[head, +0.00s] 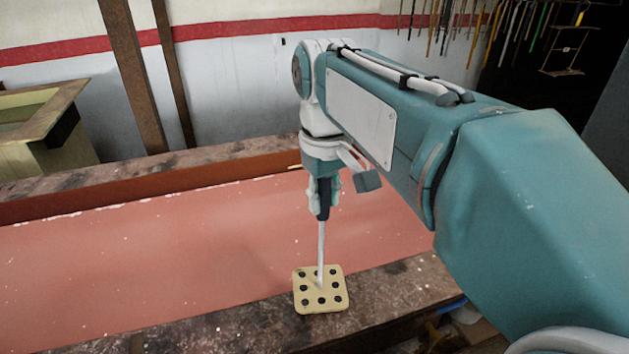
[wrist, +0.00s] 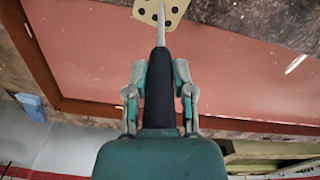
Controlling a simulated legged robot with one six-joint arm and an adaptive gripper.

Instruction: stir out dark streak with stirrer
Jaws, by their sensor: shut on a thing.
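My gripper (head: 325,190) points down and is shut on the black handle of the stirrer. In the wrist view my gripper (wrist: 160,95) has a finger on each side of the handle. The stirrer (head: 321,243) has a pale rod and a cream square plate with several dark holes at its lower end. In the head view the plate overlaps the trough's near rim; I cannot tell its height above it. The stirrer plate also shows at the top of the wrist view (wrist: 170,10). The trough holds pinkish-red liquid (head: 200,255). I can make out no distinct dark streak.
The trough has a worn dark rim (head: 230,327) in front and another behind. A wooden-framed box (head: 45,125) stands at the far left, near brown posts (head: 135,75). Several long-handled tools (head: 490,30) hang on the back wall. Clutter lies below the rim at right.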

